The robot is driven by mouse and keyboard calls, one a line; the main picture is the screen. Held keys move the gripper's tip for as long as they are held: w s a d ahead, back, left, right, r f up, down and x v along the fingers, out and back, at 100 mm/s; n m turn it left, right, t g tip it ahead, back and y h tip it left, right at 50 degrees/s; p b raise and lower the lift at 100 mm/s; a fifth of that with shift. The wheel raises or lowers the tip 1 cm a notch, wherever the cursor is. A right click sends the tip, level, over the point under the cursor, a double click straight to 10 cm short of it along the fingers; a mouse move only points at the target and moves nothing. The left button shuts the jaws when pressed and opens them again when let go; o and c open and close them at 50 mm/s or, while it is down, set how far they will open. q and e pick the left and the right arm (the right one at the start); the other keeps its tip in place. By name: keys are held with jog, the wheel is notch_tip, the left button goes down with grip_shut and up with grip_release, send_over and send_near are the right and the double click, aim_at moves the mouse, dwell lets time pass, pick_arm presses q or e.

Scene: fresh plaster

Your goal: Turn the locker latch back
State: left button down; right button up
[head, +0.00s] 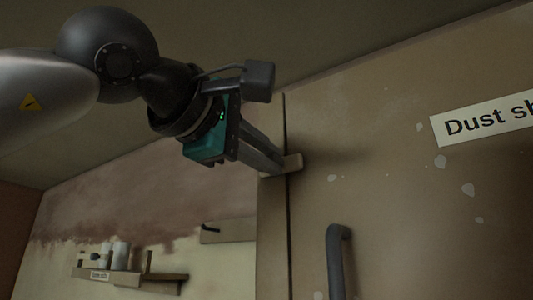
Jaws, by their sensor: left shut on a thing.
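The locker latch (293,163) is a small light-brown wooden piece at the left edge of the locker door (400,220). It lies roughly level across the dark gap between the door and the frame post (271,230). My left gripper (274,160) comes in from the upper left and is shut on the latch. Its fingers hide part of the latch. My right gripper is not in view.
A dark bar handle (338,260) stands out from the door below the latch. A sign (485,120) reading "Dust sh", cut off, is on the door. A wall shelf (130,278) with containers and a hook board (228,230) are at the lower left.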

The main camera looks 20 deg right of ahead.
pick_arm(q)
jog(key=c, duration=0.8)
grip_release()
jog(key=shift+c, duration=0.2)
jog(key=b+v, duration=0.5)
jog(key=v, duration=1)
jog(key=shift+s, duration=0.15)
